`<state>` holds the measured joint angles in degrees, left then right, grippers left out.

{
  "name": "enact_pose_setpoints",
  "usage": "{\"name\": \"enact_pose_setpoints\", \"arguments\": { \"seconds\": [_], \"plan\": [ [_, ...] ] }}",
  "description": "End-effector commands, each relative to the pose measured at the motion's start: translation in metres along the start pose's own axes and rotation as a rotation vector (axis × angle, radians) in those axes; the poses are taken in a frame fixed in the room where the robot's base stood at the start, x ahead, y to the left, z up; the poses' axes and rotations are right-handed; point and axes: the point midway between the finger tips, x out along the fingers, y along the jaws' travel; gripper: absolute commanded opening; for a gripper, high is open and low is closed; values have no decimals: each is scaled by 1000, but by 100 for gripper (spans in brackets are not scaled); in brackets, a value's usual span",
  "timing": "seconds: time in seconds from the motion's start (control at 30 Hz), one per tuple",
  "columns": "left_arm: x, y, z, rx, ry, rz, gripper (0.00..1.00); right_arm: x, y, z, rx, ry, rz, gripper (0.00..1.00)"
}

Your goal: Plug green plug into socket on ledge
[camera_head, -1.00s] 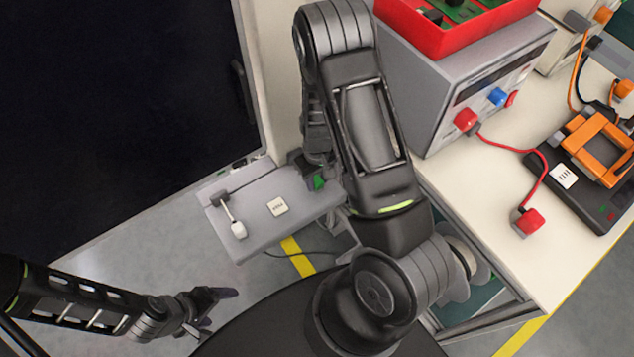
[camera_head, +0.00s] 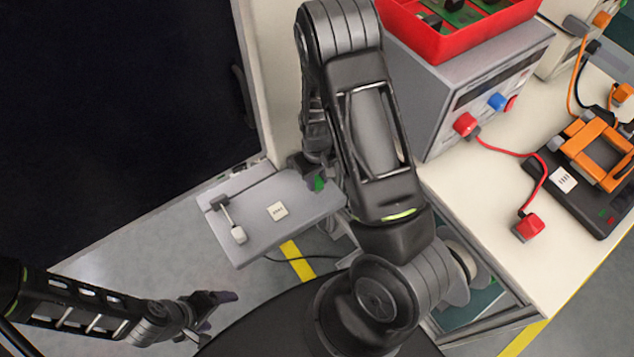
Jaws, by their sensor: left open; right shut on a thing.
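The green plug (camera_head: 319,184) shows as a small green patch at my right gripper (camera_head: 312,178). My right gripper is shut on it, over the back right part of the grey ledge (camera_head: 255,235). My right arm hides most of the plug and the area behind it. I cannot make out the socket, nor whether the plug touches anything. My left gripper (camera_head: 217,304) is open and empty, low at the left, in front of the ledge and apart from it.
The ledge carries a white-tipped lever (camera_head: 234,224) and a small white label (camera_head: 277,211). At the right, a bench (camera_head: 480,220) holds a grey power supply (camera_head: 440,80), a red bin (camera_head: 450,42), a red plug (camera_head: 528,227) on a cable and an orange-clamped fixture (camera_head: 590,155). A dark cable hangs below the ledge.

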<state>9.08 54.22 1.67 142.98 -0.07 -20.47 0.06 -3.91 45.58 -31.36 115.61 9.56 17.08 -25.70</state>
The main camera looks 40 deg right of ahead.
Motion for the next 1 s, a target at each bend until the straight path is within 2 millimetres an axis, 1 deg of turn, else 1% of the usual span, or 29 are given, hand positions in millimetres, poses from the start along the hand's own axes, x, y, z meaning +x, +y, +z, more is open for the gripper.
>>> {"name": "enact_pose_setpoints", "arguments": {
  "seconds": [0.03, 0.2, 0.3, 0.4, 0.53, 1.0],
  "plan": [
    [-1, 0, 0, 0, 0, 0, 81, -11, 0, -2, -2, 5, 1, 0],
    [-4, 2, 0, 0, 0, 0, 81, -44, -1, -2, -1, 5, 0, 0],
    [-5, 2, 0, 0, 0, 0, 81, -60, 0, -1, -2, 4, 0, 0],
    [-6, 2, 0, 0, 0, 0, 81, -71, 0, -1, 0, 2, 0, 0],
    [-6, 2, 0, 0, 0, 0, 81, -76, 0, 0, 0, 1, 1, 0],
    [-6, 2, 0, 0, 0, 0, 81, -76, 0, 0, 0, 0, 0, 0]
  ]
}}
